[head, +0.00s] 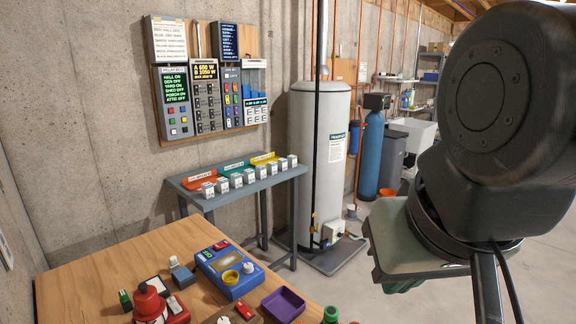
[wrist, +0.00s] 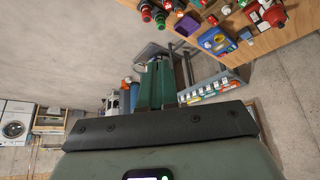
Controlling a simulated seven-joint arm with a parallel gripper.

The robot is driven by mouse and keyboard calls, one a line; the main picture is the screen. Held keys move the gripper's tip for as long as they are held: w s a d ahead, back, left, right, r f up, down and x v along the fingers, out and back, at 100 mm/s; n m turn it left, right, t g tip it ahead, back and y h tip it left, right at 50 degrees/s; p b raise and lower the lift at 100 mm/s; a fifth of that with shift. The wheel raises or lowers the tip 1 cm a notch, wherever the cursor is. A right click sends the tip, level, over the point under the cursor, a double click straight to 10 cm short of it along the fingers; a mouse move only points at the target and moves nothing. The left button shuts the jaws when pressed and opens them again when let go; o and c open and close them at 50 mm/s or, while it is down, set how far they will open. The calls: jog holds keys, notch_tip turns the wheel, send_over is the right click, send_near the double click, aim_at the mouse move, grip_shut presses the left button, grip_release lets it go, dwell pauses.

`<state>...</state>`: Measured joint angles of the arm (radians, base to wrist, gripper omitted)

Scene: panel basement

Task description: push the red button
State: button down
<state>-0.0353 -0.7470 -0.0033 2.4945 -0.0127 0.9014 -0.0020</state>
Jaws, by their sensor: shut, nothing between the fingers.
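Several red parts lie on the wooden table, and I cannot tell for certain which is the red button. A red dome with a knob (head: 149,302) stands on a red base at the table's front left. A small red piece (head: 221,245) sits on top of a blue box (head: 212,270) with a yellow ring and a white knob. Another red piece (head: 245,311) is at the front edge of the view. My gripper (wrist: 157,66) shows green fingers together, with nothing between them, in the wrist view. It is held in the air, apart from the table.
A purple tray (head: 283,305) lies on the wooden table (head: 100,265), beside the blue box. A grey bench (head: 245,190) with small white boxes stands behind. Panels hang on the wall (head: 205,90). A white tank (head: 316,150) stands past the bench. Open floor lies right of the table.

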jog(key=w+a+f+n+g+h, duration=0.1)
jog(key=w+a+f+n+h, duration=0.15)
jog(key=w+f+n, duration=0.35)
jog(key=w+a+f+n+g+h, duration=0.1)
jog(key=w+f+n+h, duration=0.3)
jog(key=w, duration=0.5)
jog(key=w+a+f+n+t, duration=0.1)
jog(key=w+a+f+n, duration=0.1)
jog(key=a+f+n, duration=0.2)
jog(key=w+a+f+n+t, duration=0.2)
jog(key=w+a+f+n, duration=0.1)
jog(key=a+f, duration=0.7)
notch_tip(320, 180, down, 4)
jog(key=shift+r+n+t+y, duration=0.1)
jog(key=shift+n+t+y, duration=0.25)
jog(key=shift+n, duration=0.55)
jog(key=shift+f, duration=4.45)
jog(key=shift+f, duration=0.15)
